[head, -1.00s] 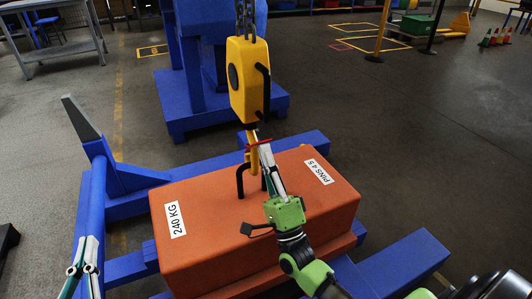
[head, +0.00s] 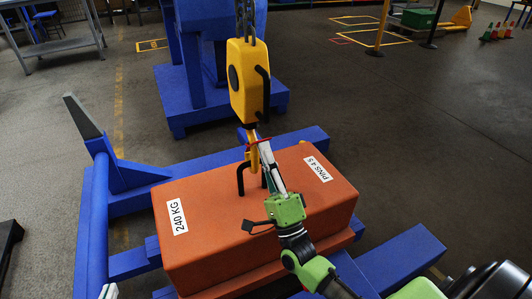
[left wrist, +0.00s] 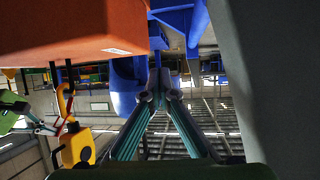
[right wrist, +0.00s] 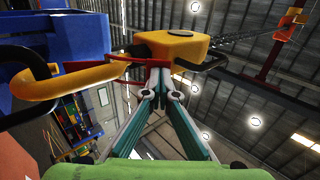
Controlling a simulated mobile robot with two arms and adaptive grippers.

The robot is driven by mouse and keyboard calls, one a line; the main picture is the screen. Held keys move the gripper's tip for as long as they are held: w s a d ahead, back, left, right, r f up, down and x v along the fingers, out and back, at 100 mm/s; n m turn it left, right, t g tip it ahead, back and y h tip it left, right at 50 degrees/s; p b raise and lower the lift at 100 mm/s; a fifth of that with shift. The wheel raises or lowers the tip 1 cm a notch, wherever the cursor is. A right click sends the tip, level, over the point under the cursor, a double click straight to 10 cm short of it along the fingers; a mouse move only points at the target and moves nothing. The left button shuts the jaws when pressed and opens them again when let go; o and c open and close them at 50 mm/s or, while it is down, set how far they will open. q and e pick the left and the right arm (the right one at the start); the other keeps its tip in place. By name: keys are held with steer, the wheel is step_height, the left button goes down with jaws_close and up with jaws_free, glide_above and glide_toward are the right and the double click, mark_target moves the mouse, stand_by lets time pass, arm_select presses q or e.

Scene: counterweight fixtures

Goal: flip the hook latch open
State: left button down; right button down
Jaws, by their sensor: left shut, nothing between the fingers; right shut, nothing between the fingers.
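The red hook latch (head: 259,142) sits at the mouth of the yellow hook (head: 253,160), below the yellow hoist block (head: 242,82). The hook is at the black lifting loop on the orange 240 KG weight (head: 215,235). My right gripper (head: 262,147) is shut with its fingertips at the latch. In the right wrist view the red latch (right wrist: 105,68) lies across just beyond the shut fingertips (right wrist: 160,88); I cannot tell whether they touch. My left gripper (left wrist: 158,82) is shut and empty, away from the hook; only a bit shows at the head view's lower edge.
A blue frame (head: 130,195) surrounds the weight, with an upright post at left. A chain (head: 246,15) runs up from the hoist block. A blue stand (head: 205,110) is behind it. Open floor lies to the right.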

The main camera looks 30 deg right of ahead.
arm_select(q)
steer(key=s+a+f+g+y+p, duration=0.1)
steer(key=s+a+f+g+p, duration=0.3)
steer(key=s, duration=0.4)
steer(key=s+a+f+g+y+p, duration=0.2)
steer(key=s+f+g, duration=0.25)
steer(key=s, duration=0.35)
arm_select(e)
steer(key=w+r+g+p, duration=0.1)
steer(key=p, duration=0.2)
steer(key=r+g+p, duration=0.2)
steer(key=p, duration=0.1)
steer(key=shift+w+g, duration=0.3)
steer(key=shift+w, duration=0.05)
arm_select(q)
steer(key=s+f+g, duration=0.1)
steer(key=s+f, duration=0.1)
steer(key=f, duration=0.9)
steer(key=s+f+g, duration=0.1)
steer(key=s+f, duration=0.1)
steer(key=f, duration=1)
steer(key=shift+s+f+p, duration=0.3)
steer(key=shift+s+p, duration=0.05)
arm_select(e)
steer(key=shift+w+r, duration=0.15)
arm_select(q)
steer(key=shift+d, duration=0.1)
